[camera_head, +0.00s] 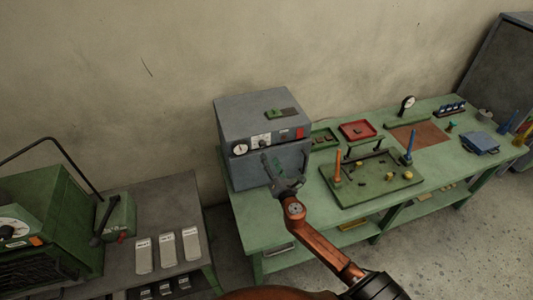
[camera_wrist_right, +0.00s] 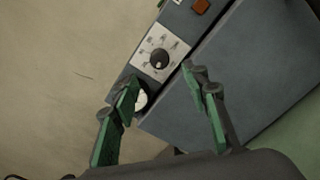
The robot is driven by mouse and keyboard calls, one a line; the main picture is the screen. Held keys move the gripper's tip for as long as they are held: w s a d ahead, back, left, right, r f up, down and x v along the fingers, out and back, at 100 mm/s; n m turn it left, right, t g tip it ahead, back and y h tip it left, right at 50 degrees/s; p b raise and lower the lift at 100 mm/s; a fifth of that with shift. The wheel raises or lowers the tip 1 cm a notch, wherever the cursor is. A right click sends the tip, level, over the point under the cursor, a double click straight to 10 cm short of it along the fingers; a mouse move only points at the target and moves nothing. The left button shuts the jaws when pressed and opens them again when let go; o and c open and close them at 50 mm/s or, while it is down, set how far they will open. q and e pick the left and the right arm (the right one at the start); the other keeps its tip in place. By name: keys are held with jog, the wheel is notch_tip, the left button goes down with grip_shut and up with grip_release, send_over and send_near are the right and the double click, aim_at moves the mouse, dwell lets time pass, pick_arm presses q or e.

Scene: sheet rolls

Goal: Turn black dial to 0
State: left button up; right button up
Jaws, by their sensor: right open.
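The black dial (camera_wrist_right: 158,59) is a round knob on a white marked plate (camera_wrist_right: 153,44) on the front of a grey box. Its numbers and pointer are too small to read. In the head view the dial (camera_head: 263,141) shows small on the upper front of the grey box (camera_head: 262,112). My right gripper (camera_head: 284,158) is open and empty in front of the box, just below the dial. In the right wrist view my right gripper (camera_wrist_right: 160,78) has its fingers spread, with the dial beyond and between the tips, apart from them. My left gripper is not in view.
A white round gauge (camera_head: 240,149) sits left of the dial, partly hidden by a finger in the wrist view. A red button (camera_head: 300,133) is to its right. The green table (camera_head: 262,222) holds trays and tools to the right. A green machine (camera_head: 45,220) stands at the left.

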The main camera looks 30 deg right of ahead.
jog(key=v, duration=0.4)
jog(key=shift+s, duration=0.1)
dwell(0.4)
